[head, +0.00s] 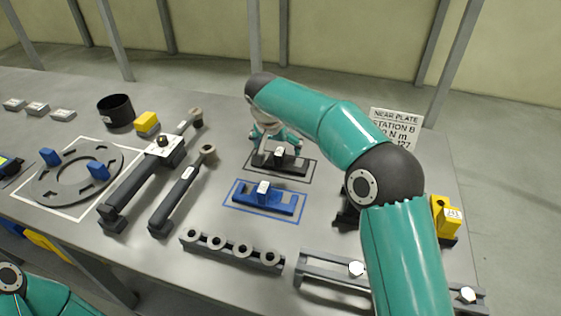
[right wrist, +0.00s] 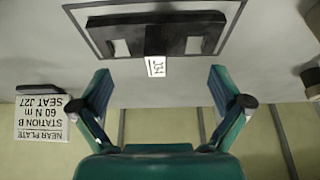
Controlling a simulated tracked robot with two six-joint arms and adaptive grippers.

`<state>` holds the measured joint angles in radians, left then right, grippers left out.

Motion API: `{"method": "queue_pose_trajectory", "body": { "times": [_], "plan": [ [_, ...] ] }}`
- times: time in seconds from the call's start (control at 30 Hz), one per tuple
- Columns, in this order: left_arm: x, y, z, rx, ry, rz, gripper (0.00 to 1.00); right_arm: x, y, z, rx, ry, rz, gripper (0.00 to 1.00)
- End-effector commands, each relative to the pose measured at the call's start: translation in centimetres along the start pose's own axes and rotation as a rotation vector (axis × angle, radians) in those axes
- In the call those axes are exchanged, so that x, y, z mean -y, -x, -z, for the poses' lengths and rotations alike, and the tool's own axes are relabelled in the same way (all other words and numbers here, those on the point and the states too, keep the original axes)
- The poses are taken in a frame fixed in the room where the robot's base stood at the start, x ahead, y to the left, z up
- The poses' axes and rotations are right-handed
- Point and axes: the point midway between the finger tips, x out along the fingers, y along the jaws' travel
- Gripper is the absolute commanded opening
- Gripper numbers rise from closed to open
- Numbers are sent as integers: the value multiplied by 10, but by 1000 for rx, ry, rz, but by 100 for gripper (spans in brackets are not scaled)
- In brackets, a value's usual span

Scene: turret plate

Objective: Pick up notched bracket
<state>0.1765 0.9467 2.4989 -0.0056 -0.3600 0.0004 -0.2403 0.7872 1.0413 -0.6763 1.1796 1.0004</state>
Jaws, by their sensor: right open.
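A dark bracket (head: 292,165) lies flat inside a black outline at the back middle of the table. In the right wrist view the dark bracket (right wrist: 190,35) shows at the top, with a raised middle block and a white tag reading J34. A blue bracket (head: 270,201) with a white-topped block lies in a blue outline in front of it. I cannot tell for sure which one is notched. My right gripper (head: 275,137) is open and empty behind and above the dark bracket; its fingers (right wrist: 161,76) are apart, with the tag between them. My left gripper is out of view.
A white station sign (head: 396,122) stands at the back right. Two long-handled tools (head: 182,190) lie left of the brackets. A row of rings (head: 232,249) and a rail with bolts (head: 325,270) lie in front. A yellow block (head: 445,216) stands at right.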

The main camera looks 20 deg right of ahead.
Motion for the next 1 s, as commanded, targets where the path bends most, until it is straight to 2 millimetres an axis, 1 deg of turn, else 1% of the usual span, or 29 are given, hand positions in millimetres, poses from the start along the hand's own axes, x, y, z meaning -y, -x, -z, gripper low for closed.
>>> {"method": "queue_pose_trajectory", "body": {
  "times": [0.17, 0.3, 0.4, 0.67, 0.77, 1.0],
  "plan": [
    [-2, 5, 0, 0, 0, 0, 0, -4, -18, 0, 3, 0, -4, 100],
    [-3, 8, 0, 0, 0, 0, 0, -4, -39, 0, 3, 1, -3, 100],
    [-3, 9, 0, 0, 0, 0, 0, -4, -48, 0, 2, 0, -2, 100],
    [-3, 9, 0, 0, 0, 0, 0, -4, -51, 0, 0, 0, -1, 100],
    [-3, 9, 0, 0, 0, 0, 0, -4, -51, 0, 0, 0, -1, 85],
    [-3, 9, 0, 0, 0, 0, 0, -4, -51, 0, 0, 0, 0, 45]
  ]
}}
